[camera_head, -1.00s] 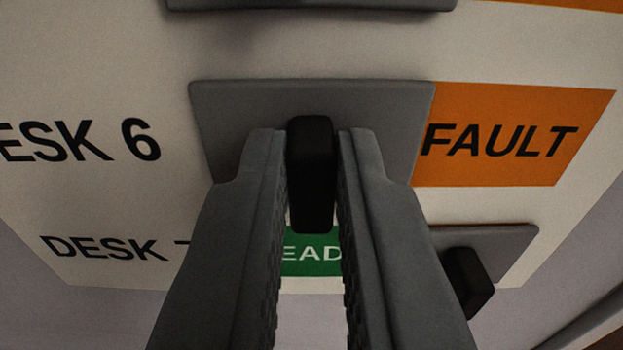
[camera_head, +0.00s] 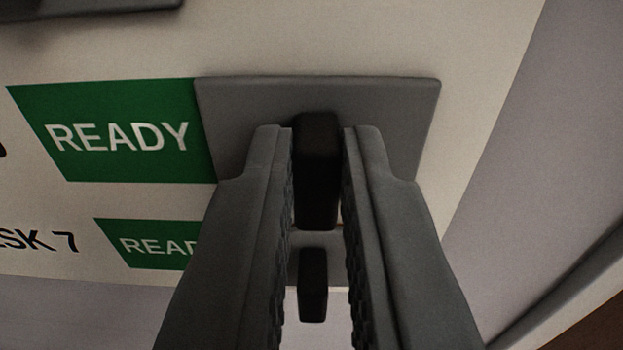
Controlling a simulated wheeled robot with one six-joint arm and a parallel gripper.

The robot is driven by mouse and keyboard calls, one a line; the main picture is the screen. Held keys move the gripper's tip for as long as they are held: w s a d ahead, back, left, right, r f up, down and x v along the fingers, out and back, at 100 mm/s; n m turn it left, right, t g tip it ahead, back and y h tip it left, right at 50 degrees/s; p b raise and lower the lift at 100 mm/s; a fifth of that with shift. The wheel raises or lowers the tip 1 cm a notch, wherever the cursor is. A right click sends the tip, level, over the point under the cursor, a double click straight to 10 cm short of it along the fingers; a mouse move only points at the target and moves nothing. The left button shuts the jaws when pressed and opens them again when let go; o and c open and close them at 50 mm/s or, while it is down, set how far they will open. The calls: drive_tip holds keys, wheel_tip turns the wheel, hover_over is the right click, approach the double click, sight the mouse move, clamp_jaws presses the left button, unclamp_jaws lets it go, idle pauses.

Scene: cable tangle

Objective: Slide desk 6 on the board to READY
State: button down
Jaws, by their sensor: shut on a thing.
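The desk 6 slider is a grey plate (camera_head: 400,110) with a black knob (camera_head: 316,170) on the white board (camera_head: 400,35). The plate sits at the right end of its row, and the green READY label (camera_head: 115,130) shows uncovered to its left. No orange FAULT label is visible in this row. My gripper (camera_head: 318,145) is shut on the black knob, with one finger on each side of it. The fingers hide the lower part of the plate. The desk 6 name is almost wholly out of view at the left edge.
Below is the desk 7 row with its own green label (camera_head: 150,243), partly hidden by my left finger, and its black knob (camera_head: 313,285) seen between my fingers. Part of another slider plate (camera_head: 85,8) shows at the top left. The board's right edge is close by, with grey wall beyond.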

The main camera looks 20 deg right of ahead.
drive_tip(key=c, duration=1.4)
unclamp_jaws()
drive_tip(key=shift+d, duration=0.2)
drive_tip(key=shift+c, duration=0.2)
drive_tip(key=shift+s, duration=0.15)
drive_tip(key=v, duration=1.7)
drive_tip(key=shift+s, duration=0.1)
drive_tip(key=s+a+r+n+t+y, duration=0.1)
drive_tip(key=s+r+y, duration=0.1)
drive_tip(key=s, duration=0.6)
drive_tip(key=s+a+r+n+t+y, duration=0.1)
drive_tip(key=s+a+r+n+y, duration=0.15)
drive_tip(key=s, duration=0.55)
drive_tip(key=s+f+g, duration=0.1)
drive_tip(key=s+f, duration=0.2)
drive_tip(key=s, duration=0.5)
drive_tip(key=s+f+y, duration=0.1)
drive_tip(key=s+f, duration=0.3)
drive_tip(key=s, duration=0.4)
drive_tip(key=shift+s+d+g, duration=0.25)
drive_tip(key=shift+d+g, duration=0.15)
drive_tip(key=shift+d, duration=0.1)
